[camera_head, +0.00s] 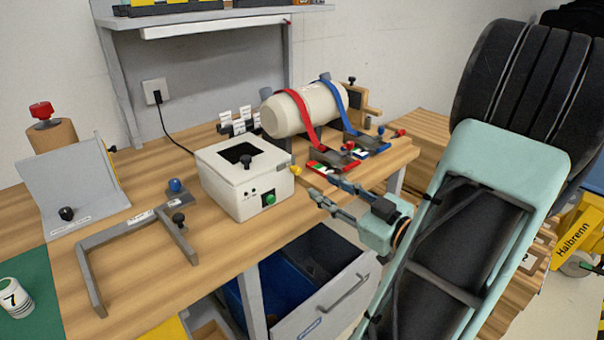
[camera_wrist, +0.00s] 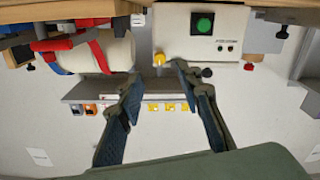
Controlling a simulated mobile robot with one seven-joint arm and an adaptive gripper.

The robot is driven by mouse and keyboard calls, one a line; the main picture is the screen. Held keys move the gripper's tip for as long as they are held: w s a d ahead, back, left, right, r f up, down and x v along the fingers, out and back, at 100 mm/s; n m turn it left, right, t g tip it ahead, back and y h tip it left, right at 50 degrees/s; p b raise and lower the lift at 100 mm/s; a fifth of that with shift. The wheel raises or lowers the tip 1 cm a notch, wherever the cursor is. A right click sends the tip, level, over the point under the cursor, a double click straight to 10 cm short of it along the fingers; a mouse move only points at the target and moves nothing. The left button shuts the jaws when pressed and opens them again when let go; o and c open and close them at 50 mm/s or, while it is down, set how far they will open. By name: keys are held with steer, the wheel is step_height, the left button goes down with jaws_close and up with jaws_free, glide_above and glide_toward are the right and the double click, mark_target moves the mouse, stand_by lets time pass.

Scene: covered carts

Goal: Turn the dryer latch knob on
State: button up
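The dryer appears to be the white box (camera_head: 237,199) on the bench, with a dark opening on top and a green button (camera_head: 269,198) in front. A yellow knob (camera_head: 296,170) sticks out of its right side. In the wrist view, the box (camera_wrist: 176,30) is upside down and the yellow knob (camera_wrist: 159,59) lies just beyond my fingers. A black knob (camera_head: 246,161) stands on the box top. I cannot tell from its label which knob is the latch. My gripper (camera_head: 322,188) is open and empty to the right of the box, its fingertips apart from the yellow knob.
A cream cylinder (camera_head: 302,108) under red and blue straps lies behind my gripper, with strap buckles close by. A grey U-shaped frame (camera_head: 127,232) and angled grey panel (camera_head: 80,188) stand left. An open drawer (camera_head: 324,285) juts out below the bench edge.

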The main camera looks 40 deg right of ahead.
mark_target(299, 172)
steer(key=w, duration=0.9)
steer(key=shift+a+b, duration=0.35)
steer(key=shift+b, duration=0.05)
steer(key=shift+c, duration=0.6)
jaws_close()
